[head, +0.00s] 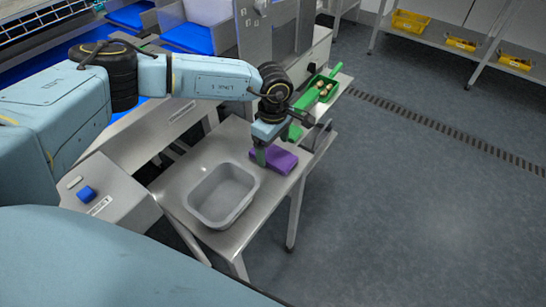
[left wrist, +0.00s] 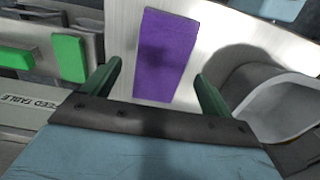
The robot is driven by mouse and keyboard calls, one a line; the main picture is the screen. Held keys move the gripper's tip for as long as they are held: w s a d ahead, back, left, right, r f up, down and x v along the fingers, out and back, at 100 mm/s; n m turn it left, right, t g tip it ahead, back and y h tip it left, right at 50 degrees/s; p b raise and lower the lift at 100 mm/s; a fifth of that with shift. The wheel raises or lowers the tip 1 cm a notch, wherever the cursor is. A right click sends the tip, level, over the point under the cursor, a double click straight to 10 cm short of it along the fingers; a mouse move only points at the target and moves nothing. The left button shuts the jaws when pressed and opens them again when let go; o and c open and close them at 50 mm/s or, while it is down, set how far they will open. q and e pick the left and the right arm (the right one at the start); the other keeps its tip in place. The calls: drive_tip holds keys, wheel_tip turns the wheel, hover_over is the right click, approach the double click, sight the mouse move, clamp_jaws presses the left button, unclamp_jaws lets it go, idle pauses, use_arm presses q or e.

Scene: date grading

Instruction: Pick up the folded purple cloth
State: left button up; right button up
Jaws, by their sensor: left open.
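The folded purple cloth (head: 279,160) lies flat on the small steel table (head: 170,186), near its far right edge in the head view. In the left wrist view the cloth (left wrist: 165,55) is a purple rectangle ahead of my fingers, in the gap between them. My left gripper (head: 260,157) is at the left end of the cloth in the head view, pointing down. Its green fingers are spread and empty in the left wrist view (left wrist: 158,85). I cannot tell how high the fingertips are above the table. My right gripper is not in view.
A grey tub (head: 238,222) stands on the table in front of the cloth. A green scoop-like tray (head: 318,92) with several brown dates lies beyond it. A blue button (head: 86,193) sits on a metal box at left. Yellow bins (head: 410,22) stand on a far shelf.

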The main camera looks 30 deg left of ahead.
sight(273, 153)
use_arm(q)
wheel_tip(273, 153, down, 2)
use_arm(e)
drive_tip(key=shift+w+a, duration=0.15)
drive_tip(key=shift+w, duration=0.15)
use_arm(q)
drive_tip(key=shift+c, duration=0.2)
drive_tip(key=c, duration=1)
drive_tip(key=shift+r, duration=0.1)
